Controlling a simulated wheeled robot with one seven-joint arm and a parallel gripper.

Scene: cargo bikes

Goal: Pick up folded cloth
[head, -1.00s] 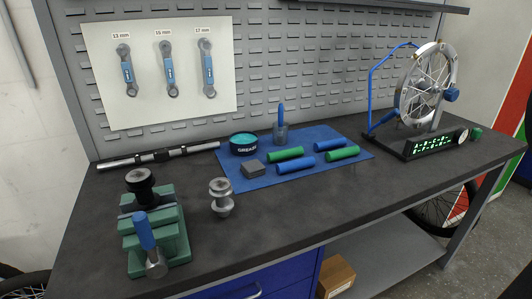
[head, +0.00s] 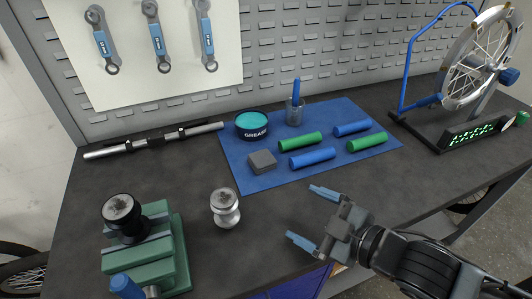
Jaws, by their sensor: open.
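The folded cloth (head: 262,161) looks like a small dark grey square pad. It lies flat at the left front part of the blue mat (head: 236,178), just in front of the grease tin. My gripper (head: 313,216) is at the lower right, over the front of the bench, to the right of and nearer than the cloth. Its two blue-tipped fingers are spread apart with nothing between them, pointing left. The gripper is clear of the cloth, and the cloth is fully visible.
A grease tin (head: 251,125) stands behind the cloth. Blue and green grips, such as the near blue one (head: 312,157), lie to its right. A silver part (head: 225,208) and a green vise (head: 160,255) stand at the front left. A wheel stand (head: 470,135) is at the right.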

